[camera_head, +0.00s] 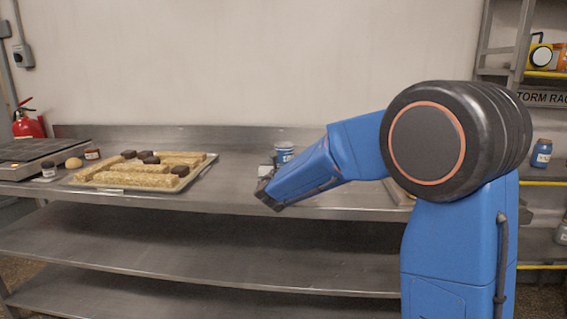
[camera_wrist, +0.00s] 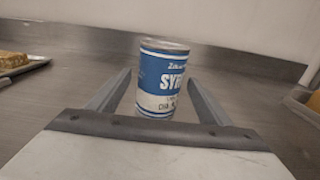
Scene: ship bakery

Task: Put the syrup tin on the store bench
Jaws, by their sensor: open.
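The syrup tin (camera_wrist: 163,80) is a blue and white can with "SY" lettering. It stands upright on the steel bench (camera_wrist: 75,75) in the wrist view, just ahead of and between the two fingers of my gripper (camera_wrist: 160,90). My gripper is open, with a gap visible on each side of the tin. In the head view the tin (camera_head: 284,152) shows only in part behind my blue arm, near the back of the bench (camera_head: 235,185). The gripper's fingers are mostly hidden by the arm there.
A tray (camera_head: 205,165) of oat bars and dark cakes lies left of my arm. Small jars (camera_head: 48,170), an egg-like bun (camera_head: 73,163) and a dark hob (camera_head: 35,150) are further left. A rack labelled "STORM RAC" (camera_head: 545,97) stands right. Bare bench lies between tray and arm.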

